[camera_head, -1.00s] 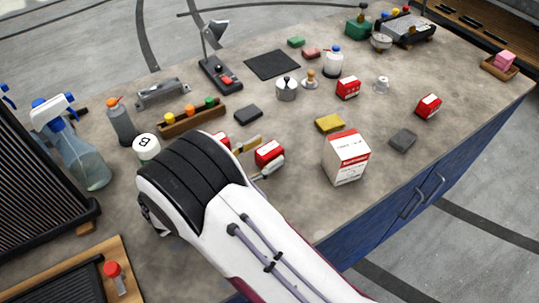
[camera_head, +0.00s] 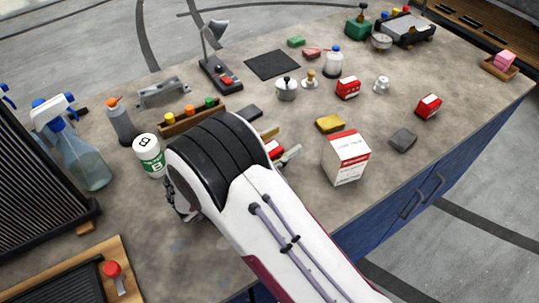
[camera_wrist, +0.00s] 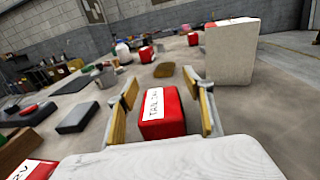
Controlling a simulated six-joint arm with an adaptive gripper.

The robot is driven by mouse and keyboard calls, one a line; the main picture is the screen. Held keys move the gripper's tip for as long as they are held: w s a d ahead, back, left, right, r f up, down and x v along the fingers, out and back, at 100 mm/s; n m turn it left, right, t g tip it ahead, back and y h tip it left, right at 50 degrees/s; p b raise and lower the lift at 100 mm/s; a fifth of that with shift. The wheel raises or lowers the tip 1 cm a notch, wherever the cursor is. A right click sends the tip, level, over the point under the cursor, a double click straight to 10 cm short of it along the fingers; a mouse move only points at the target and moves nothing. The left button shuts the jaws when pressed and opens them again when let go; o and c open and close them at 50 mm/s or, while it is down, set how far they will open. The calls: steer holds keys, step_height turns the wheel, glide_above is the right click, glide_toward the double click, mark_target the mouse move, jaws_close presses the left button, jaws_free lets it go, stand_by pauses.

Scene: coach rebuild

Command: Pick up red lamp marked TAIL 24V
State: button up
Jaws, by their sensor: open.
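The red lamp (camera_wrist: 163,123) has a white label that reads TAIL and 24V, partly blurred. In the wrist view it sits between the two fingers of my gripper (camera_wrist: 162,90), with a gap on each side. My gripper is open and holds nothing. In the head view my arm covers much of the gripper, and only part of the red lamp (camera_head: 275,150) shows beside the fingers. A second red lamp (camera_wrist: 36,170) with a white label ending in V is cut off at the lower left of the wrist view.
A white-and-red carton (camera_head: 346,160) stands to the right of the lamp. A yellow sponge (camera_head: 330,123) lies beyond it. A white can marked B (camera_head: 149,153) stands left of my arm. Two more red boxes (camera_head: 348,88) (camera_head: 428,106) are farther right. The front bench corner is clear.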

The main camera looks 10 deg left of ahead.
steer(key=c, duration=1.3)
steer(key=shift+r, duration=0.1)
steer(key=shift+r, duration=4.95)
